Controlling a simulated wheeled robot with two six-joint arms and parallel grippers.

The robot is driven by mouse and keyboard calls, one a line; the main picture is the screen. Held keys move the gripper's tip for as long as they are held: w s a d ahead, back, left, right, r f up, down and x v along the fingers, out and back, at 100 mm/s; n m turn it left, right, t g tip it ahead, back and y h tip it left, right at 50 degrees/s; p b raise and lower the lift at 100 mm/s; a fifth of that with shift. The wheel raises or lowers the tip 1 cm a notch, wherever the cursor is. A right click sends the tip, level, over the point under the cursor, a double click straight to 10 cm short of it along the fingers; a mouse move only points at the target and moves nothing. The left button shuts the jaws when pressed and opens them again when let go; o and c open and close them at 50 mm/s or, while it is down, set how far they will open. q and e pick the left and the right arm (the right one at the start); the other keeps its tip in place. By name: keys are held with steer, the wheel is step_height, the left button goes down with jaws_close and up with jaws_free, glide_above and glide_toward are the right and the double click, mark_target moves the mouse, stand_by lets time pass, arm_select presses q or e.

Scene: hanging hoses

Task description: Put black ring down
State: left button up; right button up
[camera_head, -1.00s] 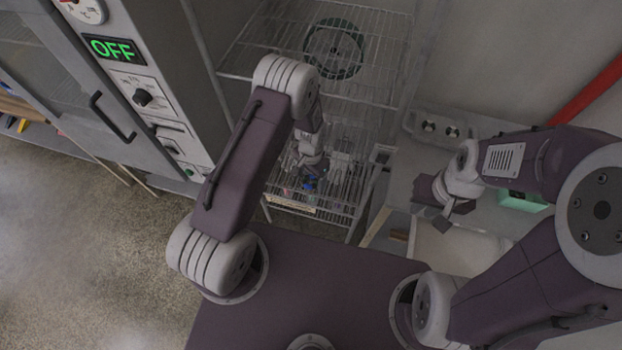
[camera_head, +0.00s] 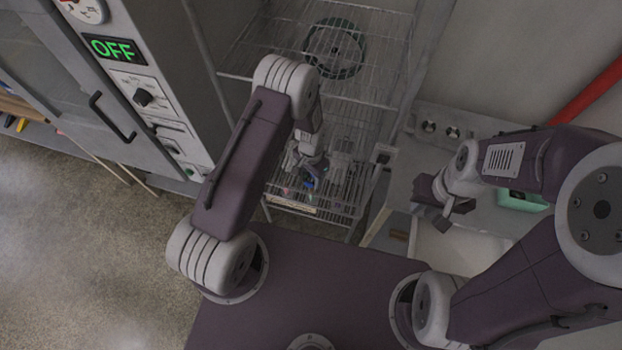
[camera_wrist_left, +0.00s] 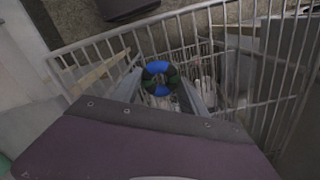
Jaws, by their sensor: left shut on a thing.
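A small ring with blue and dark, near-black segments (camera_wrist_left: 157,66) is upright between the fingertips of my left gripper (camera_wrist_left: 161,82) in the left wrist view. The gripper is shut on it. In the head view my left gripper (camera_head: 309,172) reaches over the lower wire shelf (camera_head: 315,208), and only a small blue patch of the ring (camera_head: 309,184) shows below it. Whether the ring touches anything beneath is hidden. My right gripper (camera_head: 434,203) is apart on the right, with its fingers spread and nothing seen between them.
A larger dark green ring (camera_head: 335,48) lies on the upper wire shelf (camera_head: 280,70). Wire rails (camera_wrist_left: 110,45) surround the left gripper. A cabinet with an OFF display (camera_head: 114,48) stands on the left. A green box (camera_head: 522,201) and a pale bin (camera_head: 455,248) are at right.

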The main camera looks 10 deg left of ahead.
arm_select(q)
step_height(320, 180, up, 8)
steer(key=b, duration=0.1)
steer(key=shift+r+b, duration=0.25)
steer(key=shift+b, duration=0.15)
